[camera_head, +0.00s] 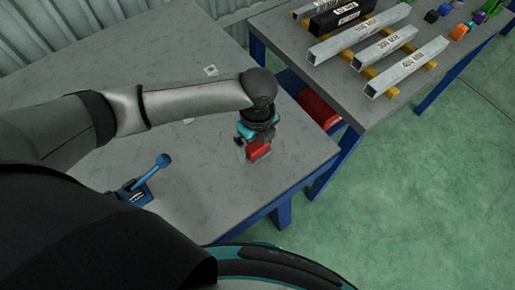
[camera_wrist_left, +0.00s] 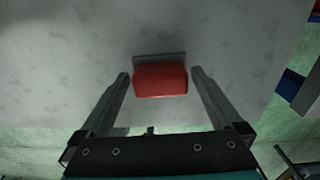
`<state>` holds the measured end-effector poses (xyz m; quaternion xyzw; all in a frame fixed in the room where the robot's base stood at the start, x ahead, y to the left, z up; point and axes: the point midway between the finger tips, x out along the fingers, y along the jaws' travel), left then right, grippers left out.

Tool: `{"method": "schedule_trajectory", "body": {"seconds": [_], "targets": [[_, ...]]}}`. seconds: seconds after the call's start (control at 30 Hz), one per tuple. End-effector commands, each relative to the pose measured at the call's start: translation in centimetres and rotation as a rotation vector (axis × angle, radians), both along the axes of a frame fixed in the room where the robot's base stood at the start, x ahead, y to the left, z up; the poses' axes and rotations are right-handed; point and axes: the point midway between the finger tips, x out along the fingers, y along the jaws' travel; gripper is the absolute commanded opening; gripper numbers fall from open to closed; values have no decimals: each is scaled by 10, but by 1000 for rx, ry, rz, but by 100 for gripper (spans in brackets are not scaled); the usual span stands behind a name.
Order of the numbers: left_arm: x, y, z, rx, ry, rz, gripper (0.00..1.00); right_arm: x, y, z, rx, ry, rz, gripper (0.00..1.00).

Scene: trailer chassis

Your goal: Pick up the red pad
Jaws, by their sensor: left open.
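The red pad (camera_head: 258,149) is on the grey table (camera_head: 200,190) near its right corner. In the left wrist view the red pad (camera_wrist_left: 160,80) has a grey strip along its far side and lies between the two fingertips, with a gap on each side. My left gripper (camera_head: 250,150) is over the pad, pointing down; it also shows in the left wrist view (camera_wrist_left: 160,74) with its fingers apart. The gripper partly hides the pad in the head view. My right gripper is not in view.
A blue clamp-like tool with a ball-ended lever (camera_head: 140,185) is at the table's front left. A small pale square piece (camera_head: 211,70) lies behind my arm. A second table (camera_head: 330,85) carries labelled metal bars (camera_head: 405,67). A red bin (camera_head: 318,108) sits between the tables.

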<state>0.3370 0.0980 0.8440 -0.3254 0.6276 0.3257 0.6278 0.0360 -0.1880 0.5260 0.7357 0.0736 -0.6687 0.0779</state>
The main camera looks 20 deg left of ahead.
Motion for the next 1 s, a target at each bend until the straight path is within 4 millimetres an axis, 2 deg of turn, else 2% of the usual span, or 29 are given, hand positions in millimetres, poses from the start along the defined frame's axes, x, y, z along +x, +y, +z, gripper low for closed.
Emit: {"method": "schedule_trajectory", "body": {"seconds": [0.2,0.9,1.0], "targets": [[0,0,0,-1,-1,0,100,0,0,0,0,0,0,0],[0,0,0,0,-1,0,21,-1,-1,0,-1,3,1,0],[1,0,1,0,-1,0,13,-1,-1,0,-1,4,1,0]]}}
